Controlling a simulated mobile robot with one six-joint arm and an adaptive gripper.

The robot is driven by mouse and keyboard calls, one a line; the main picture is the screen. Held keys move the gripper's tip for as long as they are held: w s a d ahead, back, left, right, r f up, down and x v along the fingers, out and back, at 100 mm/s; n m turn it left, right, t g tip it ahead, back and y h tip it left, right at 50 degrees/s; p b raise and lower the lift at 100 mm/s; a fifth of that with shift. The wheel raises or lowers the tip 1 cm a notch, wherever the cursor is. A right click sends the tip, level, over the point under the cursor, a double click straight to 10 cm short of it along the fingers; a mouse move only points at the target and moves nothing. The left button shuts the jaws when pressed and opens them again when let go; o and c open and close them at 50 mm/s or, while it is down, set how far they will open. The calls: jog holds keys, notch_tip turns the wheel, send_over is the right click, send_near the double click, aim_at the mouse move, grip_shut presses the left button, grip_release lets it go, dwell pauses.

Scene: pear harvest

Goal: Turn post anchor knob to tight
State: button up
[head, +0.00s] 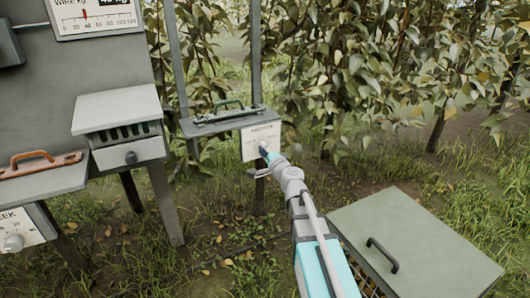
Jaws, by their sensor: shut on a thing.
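The white anchor panel (252,143) hangs below a small grey shelf, near the middle of the head view. Its small printed label and scale are too fine to read. My gripper (265,151) reaches up from the lower right and its tip is at the right part of this panel. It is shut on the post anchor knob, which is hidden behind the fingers. The knob's pointer and setting cannot be seen.
The grey shelf (188,128) carries a green-handled tool (230,114). A lidded crate (415,245) stands lower right. Leafy trees fill the back.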

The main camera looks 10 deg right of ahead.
jog(key=m, duration=0.5)
jog(key=shift+m, duration=0.4)
jog(key=m, duration=0.5)
jog(key=shift+m, duration=0.4)
jog(key=o, duration=1.2)
jog(key=shift+c, duration=0.2)
jog(key=shift+s, duration=0.1)
jog(key=v, duration=0.7)
jog(key=shift+s, duration=0.15)
